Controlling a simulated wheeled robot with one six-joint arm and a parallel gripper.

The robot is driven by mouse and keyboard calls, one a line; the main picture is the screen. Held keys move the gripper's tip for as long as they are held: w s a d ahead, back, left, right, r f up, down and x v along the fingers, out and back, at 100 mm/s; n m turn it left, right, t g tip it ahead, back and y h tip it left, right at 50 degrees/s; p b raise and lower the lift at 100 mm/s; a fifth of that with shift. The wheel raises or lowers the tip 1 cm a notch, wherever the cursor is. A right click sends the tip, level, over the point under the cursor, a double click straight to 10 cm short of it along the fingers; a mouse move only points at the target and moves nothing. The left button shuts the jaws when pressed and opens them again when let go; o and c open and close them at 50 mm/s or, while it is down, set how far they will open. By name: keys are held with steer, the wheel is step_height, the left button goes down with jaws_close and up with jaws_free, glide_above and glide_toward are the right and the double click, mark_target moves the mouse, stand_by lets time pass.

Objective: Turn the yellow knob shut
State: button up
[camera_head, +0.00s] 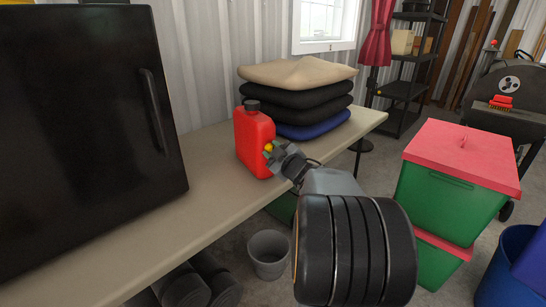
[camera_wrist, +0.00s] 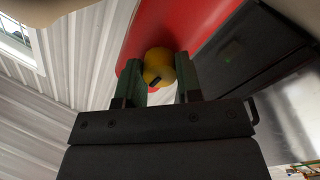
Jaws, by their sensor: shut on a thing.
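The yellow knob (camera_wrist: 158,62) is on the side of a red jug-shaped container (camera_head: 252,140), which stands upright on the bench and has a dark cap on top. In the wrist view the red container (camera_wrist: 165,25) fills the upper middle. My gripper (camera_wrist: 160,75) is shut on the knob, with one finger on each side of it. A dark mark shows on the knob's face. In the head view my gripper (camera_head: 272,153) reaches the container's right side and hides most of the knob (camera_head: 268,147).
The tan bench (camera_head: 215,165) carries a black cabinet (camera_head: 80,120) at left and stacked cushions (camera_head: 300,95) behind the container. Green bins with a red lid (camera_head: 465,150) stand at right. A grey bucket (camera_head: 268,250) is on the floor below the bench.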

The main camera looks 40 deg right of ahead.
steer(key=shift+n+b, duration=0.3)
steer(key=shift+n, duration=0.3)
steer(key=o, duration=0.9)
steer(key=shift+o, duration=0.2)
steer(key=s+a+p, duration=0.1)
steer(key=s+p, duration=0.2)
steer(key=s, duration=1)
steer(key=shift+s, duration=0.4)
steer(key=shift+r+p, duration=0.1)
steer(key=shift+p, duration=0.3)
